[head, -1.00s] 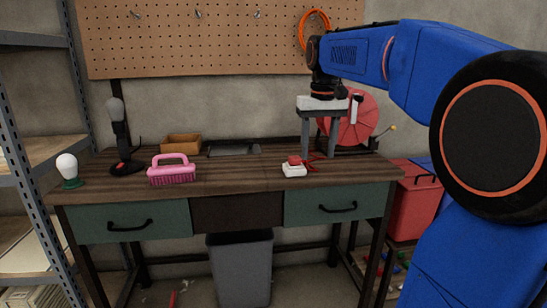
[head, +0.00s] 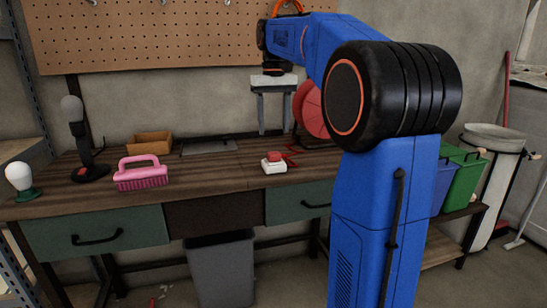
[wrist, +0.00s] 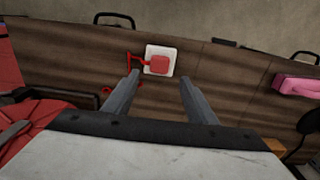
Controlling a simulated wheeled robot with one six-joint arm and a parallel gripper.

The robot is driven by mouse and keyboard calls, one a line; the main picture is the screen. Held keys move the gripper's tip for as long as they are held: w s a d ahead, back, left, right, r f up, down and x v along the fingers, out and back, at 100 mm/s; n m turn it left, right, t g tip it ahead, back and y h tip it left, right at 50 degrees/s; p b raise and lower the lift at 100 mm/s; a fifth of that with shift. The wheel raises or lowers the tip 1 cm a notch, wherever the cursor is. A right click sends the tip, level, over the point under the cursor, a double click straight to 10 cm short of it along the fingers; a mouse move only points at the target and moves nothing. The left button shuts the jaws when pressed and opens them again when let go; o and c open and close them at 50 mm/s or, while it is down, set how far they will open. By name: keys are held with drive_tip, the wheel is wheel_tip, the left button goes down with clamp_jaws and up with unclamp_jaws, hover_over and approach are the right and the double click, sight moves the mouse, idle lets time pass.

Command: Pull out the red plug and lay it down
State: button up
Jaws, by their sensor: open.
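The red plug (head: 275,156) sits in a white socket block (head: 274,166) on the workbench top. In the wrist view the plug (wrist: 158,65) lies on the white block (wrist: 161,54), with a red cord running off to its left. My gripper (head: 273,117) points down above the bench, at the back of the plug in the head view. In the wrist view its two grey fingers (wrist: 163,86) are spread apart with nothing between them, and the plug shows beyond the fingertips. The gripper is apart from the plug.
A red cable reel (head: 311,108) stands behind my arm. Bench room left of the plug is clear.

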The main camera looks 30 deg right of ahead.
sight(274, 152)
drive_tip(key=shift+f, duration=4.4)
clamp_jaws()
drive_tip(key=shift+r, duration=3.05)
